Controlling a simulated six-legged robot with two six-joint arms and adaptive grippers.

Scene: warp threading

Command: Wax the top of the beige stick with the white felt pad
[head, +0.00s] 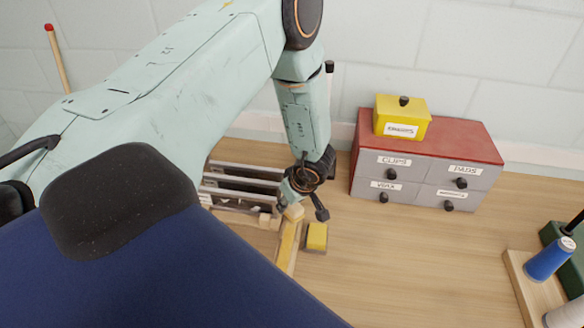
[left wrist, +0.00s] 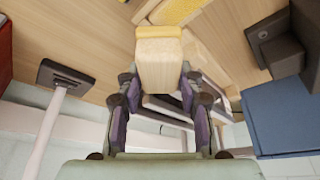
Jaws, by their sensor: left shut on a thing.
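My left gripper (head: 304,202) is shut on a small pale block (head: 293,212), apparently the felt pad. In the left wrist view the block (left wrist: 162,65) sits between the fingers; its body is wood-coloured and its far face cream-yellow. The beige stick (head: 287,248) lies below and beside the block, running towards the front. I cannot tell whether block and stick touch. A yellow cake (head: 317,236), apparently wax, sits on a small dark base just right of the stick; a yellow surface also shows at the top of the wrist view. My right gripper is not in view.
A slatted grey rack (head: 240,185) stands behind the stick. A red-topped drawer cabinet (head: 425,152) with a yellow box (head: 402,117) stands at the back right. A wooden holder (head: 527,292) with a blue spool (head: 550,259) is at the right. The table between is clear.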

